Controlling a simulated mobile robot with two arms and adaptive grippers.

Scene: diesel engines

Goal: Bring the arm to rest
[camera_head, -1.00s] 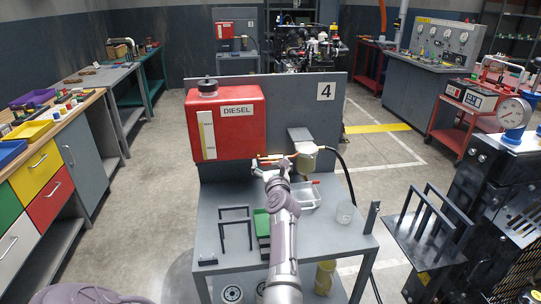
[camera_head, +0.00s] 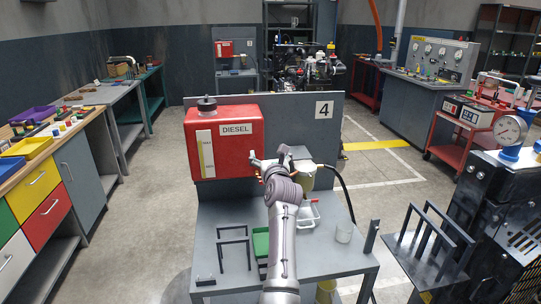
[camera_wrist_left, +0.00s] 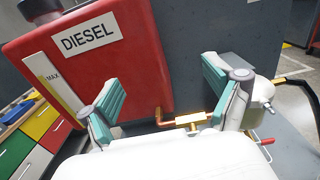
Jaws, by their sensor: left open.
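My left gripper (camera_head: 270,160) is open in front of the station panel, with nothing between its fingers. In the left wrist view its two teal-padded fingers (camera_wrist_left: 162,95) stand wide apart. Beyond them is a brass fitting on a copper pipe (camera_wrist_left: 188,120), lying apart from the pads. A red DIESEL tank (camera_head: 222,142) hangs on the panel at the left of the gripper and also fills much of the left wrist view (camera_wrist_left: 100,70). In the head view my forearm and gripper hide most of the brass fitting. My right gripper is not in view.
The grey bench (camera_head: 335,262) below my arm carries a green tray (camera_head: 261,240), a white tray (camera_head: 308,216), a clear cup (camera_head: 344,233) and a dark metal frame (camera_head: 233,243). A filter housing with a black hose (camera_head: 345,190) is right of the gripper. A black engine (camera_head: 500,215) stands at right.

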